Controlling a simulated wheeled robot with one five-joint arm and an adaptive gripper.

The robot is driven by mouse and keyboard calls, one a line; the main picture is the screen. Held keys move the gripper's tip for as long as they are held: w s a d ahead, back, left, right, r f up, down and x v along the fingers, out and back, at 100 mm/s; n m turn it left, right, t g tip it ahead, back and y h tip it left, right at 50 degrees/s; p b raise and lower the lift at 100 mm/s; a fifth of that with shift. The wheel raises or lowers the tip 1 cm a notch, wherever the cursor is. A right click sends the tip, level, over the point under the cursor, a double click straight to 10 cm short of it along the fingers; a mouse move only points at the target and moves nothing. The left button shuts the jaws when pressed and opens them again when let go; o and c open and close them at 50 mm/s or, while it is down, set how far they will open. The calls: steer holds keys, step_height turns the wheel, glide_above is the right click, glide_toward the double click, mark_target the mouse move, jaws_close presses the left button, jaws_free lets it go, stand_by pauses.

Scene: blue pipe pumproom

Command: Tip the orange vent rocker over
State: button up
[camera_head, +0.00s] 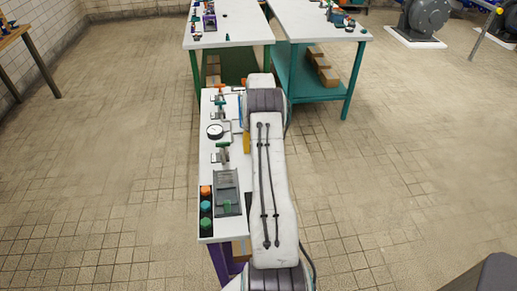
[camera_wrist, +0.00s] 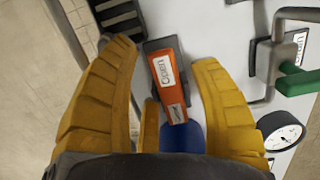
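The orange vent rocker (camera_wrist: 161,66) sits in a dark housing on the white panel in the wrist view. It carries white labels; the upper one reads "OPEN". A blue part (camera_wrist: 183,138) shows just below its lower end. My gripper (camera_wrist: 165,55) has its yellow fingers spread to either side of the rocker, with visible gaps. Whether either finger touches the housing is unclear. In the head view my arm covers much of the panel's right side, and only a bit of yellow finger (camera_head: 246,142) shows beside it.
The white bench (camera_head: 222,228) also bears a round gauge (camera_head: 215,131), green-handled levers (camera_head: 221,148), a grey box (camera_head: 228,192) and several coloured buttons (camera_head: 206,207). In the wrist view a green handle (camera_wrist: 298,83) and the gauge (camera_wrist: 282,136) lie right of my fingers. Two more tables stand beyond.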

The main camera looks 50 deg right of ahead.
steer(key=shift+o, duration=0.2)
steer(key=shift+r, duration=0.15)
step_height(320, 180, up, 12)
steer(key=w+d, duration=0.1)
steer(key=shift+f, duration=0.2)
stand_by(0.3)
steer(key=shift+d, duration=0.1)
step_height(320, 180, up, 2)
steer(key=s+a+p, duration=0.1)
steer(key=s+a, duration=0.2)
steer(key=shift+t+h, duration=0.4)
steer(key=f, duration=0.4)
steer(key=w+d+f, duration=0.1)
steer(key=f, duration=0.1)
steer(key=shift+f, duration=0.4)
steer(key=shift+w+d+f, duration=0.25)
steer(key=shift+w+d, duration=0.1)
steer(key=shift+w, duration=0.05)
steer(key=shift+f+p, duration=0.7)
steer(key=shift+f, duration=2.7)
